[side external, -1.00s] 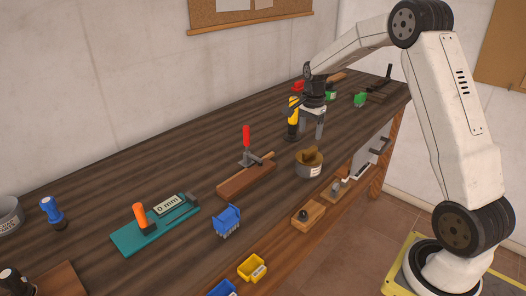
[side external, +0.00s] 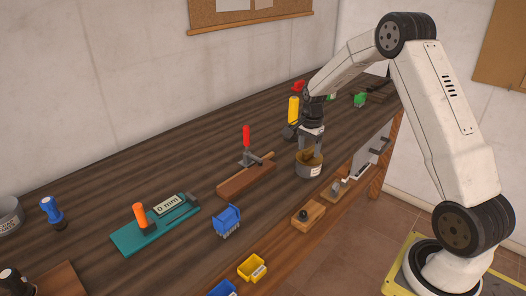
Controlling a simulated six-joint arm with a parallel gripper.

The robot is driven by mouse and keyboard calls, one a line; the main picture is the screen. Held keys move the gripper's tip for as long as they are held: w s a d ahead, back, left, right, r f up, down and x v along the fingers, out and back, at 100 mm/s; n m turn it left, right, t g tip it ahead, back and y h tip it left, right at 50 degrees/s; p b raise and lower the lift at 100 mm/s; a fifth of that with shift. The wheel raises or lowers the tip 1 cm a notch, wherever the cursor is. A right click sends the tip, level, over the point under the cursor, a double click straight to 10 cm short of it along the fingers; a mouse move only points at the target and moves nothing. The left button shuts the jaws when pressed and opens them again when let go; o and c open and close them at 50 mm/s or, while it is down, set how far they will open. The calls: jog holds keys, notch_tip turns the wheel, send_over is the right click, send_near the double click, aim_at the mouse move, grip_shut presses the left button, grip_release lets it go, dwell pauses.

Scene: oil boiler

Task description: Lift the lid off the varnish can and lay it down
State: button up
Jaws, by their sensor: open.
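The varnish can (side external: 309,170) is a short, pale round tin with a white label, standing on the bench right of the middle. Its brown lid, with a raised grip (side external: 310,157), is on top and partly hidden by my fingers. My gripper (side external: 310,151) points down right over the can, with its open fingers at the height of the lid's grip, one on each side. I cannot tell whether the fingers touch it.
A red-handled toggle clamp (side external: 247,140) on a brown block stands left of the can. A yellow-handled tool (side external: 293,108) stands behind my gripper.

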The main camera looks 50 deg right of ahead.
jog(key=shift+f, duration=0.75)
grip_shut()
